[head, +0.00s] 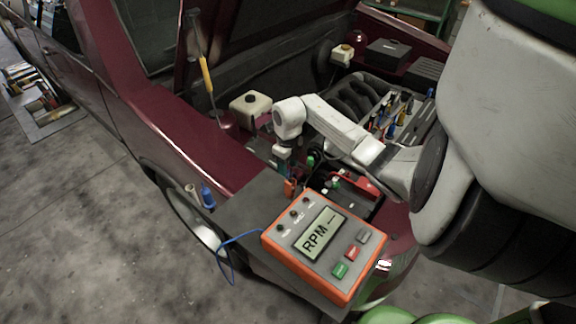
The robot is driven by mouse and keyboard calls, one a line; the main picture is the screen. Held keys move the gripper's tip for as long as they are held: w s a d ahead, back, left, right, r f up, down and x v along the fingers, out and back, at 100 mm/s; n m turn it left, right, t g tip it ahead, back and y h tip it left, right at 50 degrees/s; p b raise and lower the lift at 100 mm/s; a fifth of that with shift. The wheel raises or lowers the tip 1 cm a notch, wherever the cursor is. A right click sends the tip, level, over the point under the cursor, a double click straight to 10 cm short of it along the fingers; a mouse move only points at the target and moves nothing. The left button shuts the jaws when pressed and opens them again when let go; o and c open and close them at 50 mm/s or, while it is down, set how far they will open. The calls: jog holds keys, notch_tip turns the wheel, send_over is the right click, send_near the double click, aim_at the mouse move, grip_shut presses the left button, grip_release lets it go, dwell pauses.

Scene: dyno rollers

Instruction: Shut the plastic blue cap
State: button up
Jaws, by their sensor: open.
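A small blue plastic piece (208,197) stands on the car's edge left of the orange RPM meter. It may be the blue cap, but it is too small to tell whether it is open. My white arm reaches in from the right over the engine bay. My gripper (285,160) points down at its end, right of the blue piece and apart from it. The fingertips are small and partly lost against dark engine parts. The gripper appears open, with nothing clearly held.
The orange RPM meter (323,247) rests on the front edge, with a blue wire beside it. A white reservoir (250,109) and a yellow-handled screwdriver (206,76) are behind. Several tools (392,118) stand upright at right. Green caps (334,183) and a red part (358,187) sit near my gripper.

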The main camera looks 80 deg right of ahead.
jog(key=shift+f, duration=0.2)
grip_shut()
dwell(0.4)
